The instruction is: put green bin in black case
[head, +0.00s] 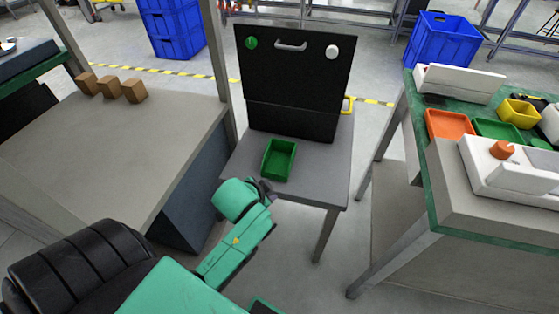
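The green bin (279,158) is an open-topped tray. It sits upright on a small grey table, in front of the black case, and looks empty. The black case (292,72) stands at the back of that table as a tall dark panel with a grey handle, a green disc and a white disc. A lower black section (290,121) is below it; I cannot see inside. My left gripper (269,190) is a small dark shape at the table's front edge, just below the bin. It is partly hidden by my green arm, so its fingers are unclear. My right gripper is not visible.
The small grey table (320,175) has a little bare surface around the bin. A bench with wooden blocks (111,88) stands left, beside a post. A green-topped bench (431,190) with orange, green and yellow trays stands right. Blue crates (440,40) are on the floor behind.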

